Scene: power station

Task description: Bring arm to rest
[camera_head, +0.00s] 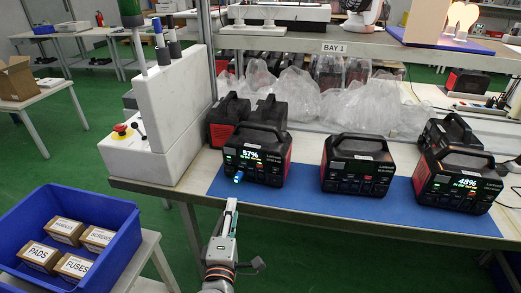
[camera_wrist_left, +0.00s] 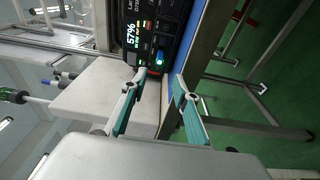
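My left gripper (camera_head: 230,207) is in front of the table's front edge, below the left power station (camera_head: 256,154), a black and red box whose screen reads 57%. In the left wrist view, the fingers of my left gripper (camera_wrist_left: 159,88) are spread apart with nothing between them. A blue plug-like piece (camera_head: 238,176) sits at the front of that station; it also shows in the left wrist view (camera_wrist_left: 160,60), beyond the fingertips and apart from them. I cannot make out my right gripper in either view.
A middle power station (camera_head: 357,165) and one reading 48% (camera_head: 458,181) stand on the blue mat (camera_head: 330,202). A white block with a red button (camera_head: 121,129) stands at the table's left. A blue crate (camera_head: 122,214) with labelled boxes is at lower left. Clear plastic bags lie behind.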

